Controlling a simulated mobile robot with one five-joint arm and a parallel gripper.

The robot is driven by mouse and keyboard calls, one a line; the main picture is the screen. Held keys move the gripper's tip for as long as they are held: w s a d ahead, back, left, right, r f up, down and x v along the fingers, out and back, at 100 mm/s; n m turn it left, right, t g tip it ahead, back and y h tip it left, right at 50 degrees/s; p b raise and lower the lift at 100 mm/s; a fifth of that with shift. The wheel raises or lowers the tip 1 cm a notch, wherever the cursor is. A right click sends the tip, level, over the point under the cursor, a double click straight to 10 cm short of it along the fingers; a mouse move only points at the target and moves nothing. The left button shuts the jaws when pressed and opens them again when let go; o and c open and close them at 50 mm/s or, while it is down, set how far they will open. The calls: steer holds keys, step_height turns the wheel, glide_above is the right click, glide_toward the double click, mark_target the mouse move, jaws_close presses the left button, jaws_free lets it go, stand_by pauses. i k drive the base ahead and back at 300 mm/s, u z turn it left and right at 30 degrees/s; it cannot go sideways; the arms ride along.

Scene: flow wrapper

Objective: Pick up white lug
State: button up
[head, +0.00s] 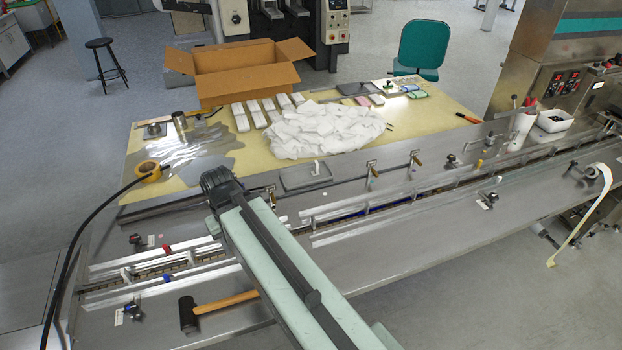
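A small white upright piece (316,168) stands on a dark grey flat pad (296,180) at the back edge of the machine's steel deck; it looks like a white lug, but it is too small to be sure. Another small white piece (125,273) sits in the conveyor channel at the left, near a red piece (167,249) and a blue piece (167,278). My pale green arm reaches up from the bottom, its dark joint left of the pad. My gripper cannot be made out.
A black hammer (188,315) with a wooden handle lies on the deck front. Long guide rails (400,192) run along the deck. Behind, a yellow table (140,172) holds a cardboard box (240,85), a white heap (325,130) and white packs. A black hose curves at left.

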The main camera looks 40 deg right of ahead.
mark_target(316, 172)
steer(key=u, duration=1.1)
steer(key=k, duration=1.25)
steer(key=z, duration=0.65)
steer(key=i, duration=1.5)
